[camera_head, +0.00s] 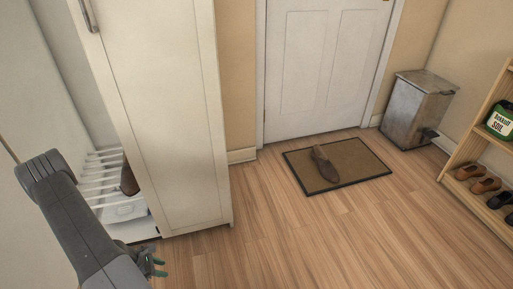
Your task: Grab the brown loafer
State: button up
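A single brown shoe that looks like a loafer (324,164) lies on the tan doormat (362,163) in front of the white door. My gripper (158,263) is at the lower left, low in front of the white cabinet. It is well to the left of the mat and nearer to the camera, apart from the shoe. Its fingers are small and partly hidden by my arm, so I cannot tell whether they are open. Another brown object (129,181), partly hidden by the cabinet door, is on the white rack (103,190) inside the cabinet.
The tall cabinet door (170,110) stands between the rack and the mat. A metal pedal bin (416,108) is in the back right corner. A wooden shelf (462,150) at right holds tan shoes (486,185), dark shoes and a soil bag (501,121). The middle floor is clear.

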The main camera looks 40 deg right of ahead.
aim_at(326, 170)
jog(key=k+l+z, duration=0.1)
jog(key=l, duration=2.4)
jog(key=i+l, duration=0.1)
jog(key=l, duration=0.35)
jog(key=l+z, duration=0.1)
jog(key=l, duration=0.35)
jog(key=i+l, duration=0.15)
jog(key=l, duration=0.25)
jog(key=i+l, duration=0.1)
jog(key=l, duration=0.35)
jog(key=i+l+z, duration=0.1)
jog(key=l, duration=0.3)
